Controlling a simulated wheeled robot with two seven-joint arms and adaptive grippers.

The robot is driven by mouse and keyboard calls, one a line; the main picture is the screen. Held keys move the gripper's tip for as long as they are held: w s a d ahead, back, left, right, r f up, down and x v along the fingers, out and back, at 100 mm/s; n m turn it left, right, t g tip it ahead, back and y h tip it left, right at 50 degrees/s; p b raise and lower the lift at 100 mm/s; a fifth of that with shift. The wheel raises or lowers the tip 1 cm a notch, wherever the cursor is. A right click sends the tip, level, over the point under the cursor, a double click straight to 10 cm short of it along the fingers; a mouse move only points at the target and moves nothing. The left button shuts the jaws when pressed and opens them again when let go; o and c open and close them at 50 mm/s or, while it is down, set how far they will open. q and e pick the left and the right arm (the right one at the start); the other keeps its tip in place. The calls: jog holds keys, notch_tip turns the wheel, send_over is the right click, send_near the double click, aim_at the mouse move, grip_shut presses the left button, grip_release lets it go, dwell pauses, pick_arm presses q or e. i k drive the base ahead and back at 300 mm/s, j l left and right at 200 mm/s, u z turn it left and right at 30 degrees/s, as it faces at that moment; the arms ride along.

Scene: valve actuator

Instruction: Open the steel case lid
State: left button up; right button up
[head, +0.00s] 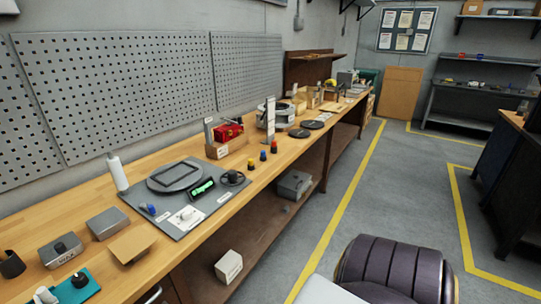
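Several grey metal boxes are in the head view, and I cannot tell for sure which one is the steel case. A plain grey box (108,223) with a flat top sits on the near left of the wooden bench and looks shut. A grey box marked WAX (60,252), with a dark knob on top, stands to its left. A grey case (294,184) lies on the bench's lower shelf and also looks shut. Neither of my grippers shows in this view, so no gripper is seen touching any of them.
The long wooden bench (235,186) runs along the wall. A white block (229,266) sits on the lower shelf. The aisle floor (345,195) is clear.

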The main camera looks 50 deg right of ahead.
aim_at(295, 180)
jog(key=z, duration=2.05)
jog(key=i+l+z, duration=0.75)
jog(key=i, duration=0.2)
jog(key=i+z, duration=0.4)
jog(key=i, duration=0.9)
jog(key=i+l+u, duration=0.2)
jog(key=i, duration=0.2)
jog(key=i+u, duration=0.2)
jog(key=i, duration=0.25)
